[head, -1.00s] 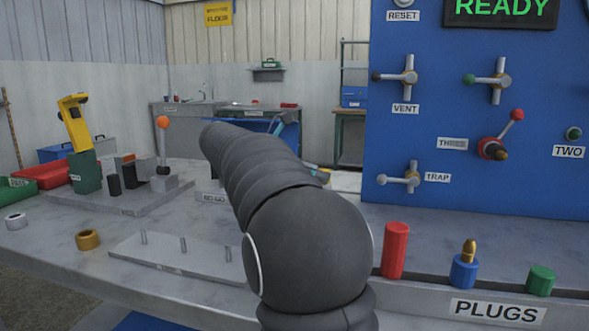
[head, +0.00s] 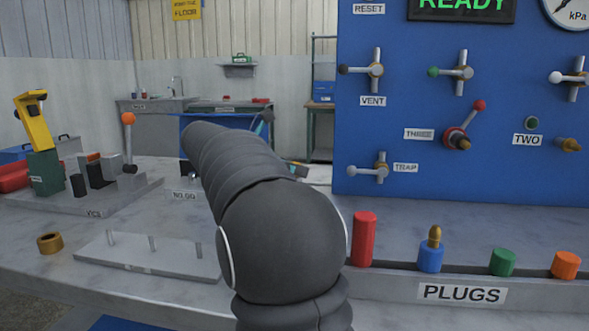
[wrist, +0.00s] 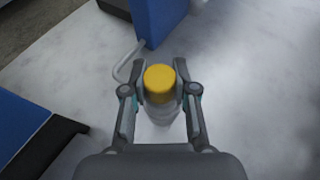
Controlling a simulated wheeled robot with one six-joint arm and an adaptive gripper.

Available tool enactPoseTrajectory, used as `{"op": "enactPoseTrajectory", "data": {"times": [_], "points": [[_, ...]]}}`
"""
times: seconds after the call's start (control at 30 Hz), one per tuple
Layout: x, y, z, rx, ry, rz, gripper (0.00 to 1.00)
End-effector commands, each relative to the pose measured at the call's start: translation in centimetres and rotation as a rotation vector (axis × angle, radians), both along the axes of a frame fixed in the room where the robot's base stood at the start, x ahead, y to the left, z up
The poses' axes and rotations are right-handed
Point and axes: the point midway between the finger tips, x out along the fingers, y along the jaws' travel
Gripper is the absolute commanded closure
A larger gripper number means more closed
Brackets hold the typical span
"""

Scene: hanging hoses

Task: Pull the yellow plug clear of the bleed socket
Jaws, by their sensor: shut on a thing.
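My gripper (wrist: 160,72) shows in the wrist view with a finger on each side of the yellow plug (wrist: 158,84), shut on it. The plug's round yellow top faces the camera. A pale grey cylindrical part (wrist: 162,112) shows just below the yellow top. I cannot tell whether it belongs to the plug or to a socket. No bleed socket can be made out for certain. In the head view my own dark arm covers the middle, and the yellow plug cannot be made out there.
A blue panel (head: 400,110) with several valves and hose fittings stands at the right. Red (head: 363,240), blue (head: 431,257), green (head: 503,262) and orange (head: 566,265) plugs stand along the bench edge. A pegged plate (head: 150,258) and a brass ring (head: 50,243) lie at the left.

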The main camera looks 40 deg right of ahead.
Motion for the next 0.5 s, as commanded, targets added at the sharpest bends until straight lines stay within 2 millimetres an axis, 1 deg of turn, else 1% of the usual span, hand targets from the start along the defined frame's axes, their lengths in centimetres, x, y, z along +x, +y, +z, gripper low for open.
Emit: {"op": "enactPoseTrajectory", "data": {"times": [0.5], "points": [[-0.02,0.0,0.32,0.0,0.0,0.0,1.0]]}}
